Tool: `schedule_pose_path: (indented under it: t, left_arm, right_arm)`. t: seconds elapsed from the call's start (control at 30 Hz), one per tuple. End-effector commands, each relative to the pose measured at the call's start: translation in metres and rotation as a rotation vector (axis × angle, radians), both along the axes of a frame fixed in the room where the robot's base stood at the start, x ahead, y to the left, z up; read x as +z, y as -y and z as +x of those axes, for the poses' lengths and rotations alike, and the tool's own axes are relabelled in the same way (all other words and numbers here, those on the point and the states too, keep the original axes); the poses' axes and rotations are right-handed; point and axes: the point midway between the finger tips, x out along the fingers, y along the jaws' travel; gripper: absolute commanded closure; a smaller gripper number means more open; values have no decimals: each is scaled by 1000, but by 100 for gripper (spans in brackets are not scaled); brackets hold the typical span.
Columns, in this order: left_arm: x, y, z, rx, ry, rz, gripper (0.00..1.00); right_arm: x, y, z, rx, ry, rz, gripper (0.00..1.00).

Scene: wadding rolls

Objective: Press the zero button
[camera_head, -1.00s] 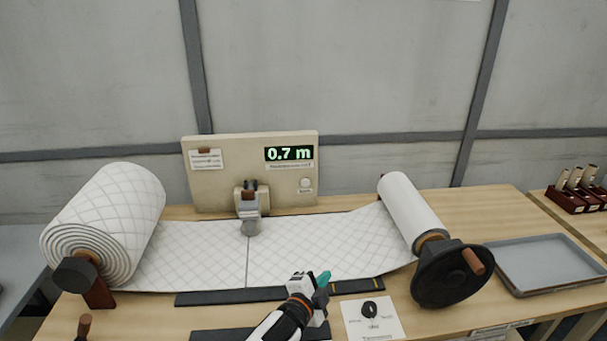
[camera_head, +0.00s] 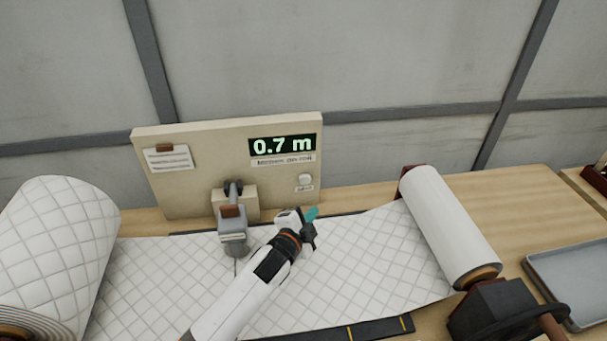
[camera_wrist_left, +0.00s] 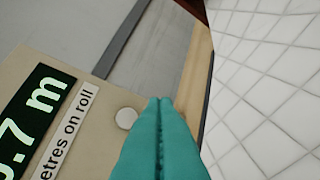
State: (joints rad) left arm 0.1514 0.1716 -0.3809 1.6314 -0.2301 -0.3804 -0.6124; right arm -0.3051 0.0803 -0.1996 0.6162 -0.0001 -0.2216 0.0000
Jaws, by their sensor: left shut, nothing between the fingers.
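The zero button is a round white button (camera_head: 305,180) at the lower right of the beige panel (camera_head: 200,150), under the green display (camera_head: 283,146) that reads 0.7 m. In the left wrist view the button (camera_wrist_left: 126,118) shows just left of the teal fingertips. My left gripper (camera_head: 311,214) is shut and empty, with its teal fingers pointing toward the panel. In the head view it is below the button, over the quilted sheet. In the left wrist view its closed fingers (camera_wrist_left: 160,102) fill the lower middle. I cannot tell the gap to the button. My right gripper is not in view.
A quilted roll (camera_head: 58,235) stands at the left and a white roll (camera_head: 450,225) at the right, with wadding (camera_head: 370,260) stretched between. A grey clamp-like counter (camera_head: 232,225) stands left of my gripper. A grey tray (camera_head: 575,270) lies at the far right.

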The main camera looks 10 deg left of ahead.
Motion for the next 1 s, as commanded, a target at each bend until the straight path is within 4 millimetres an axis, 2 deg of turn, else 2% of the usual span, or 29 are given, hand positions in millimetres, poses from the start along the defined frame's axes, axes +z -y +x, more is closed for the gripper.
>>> schedule_pose_path:
  t: [0.23,0.37,0.57,0.8,1.0]
  left_arm:
    - [0,-1,2,0,0,0,100]
    - [-2,-4,10,0,2,3,100]
    - [-3,-14,35,0,4,2,100]
    - [-1,-27,64,0,2,3,100]
    - [-1,-33,78,0,0,1,100]
  right_arm:
    - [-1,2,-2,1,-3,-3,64]
    - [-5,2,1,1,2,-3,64]
    - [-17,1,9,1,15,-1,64]
    - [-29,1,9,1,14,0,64]
    - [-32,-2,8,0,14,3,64]
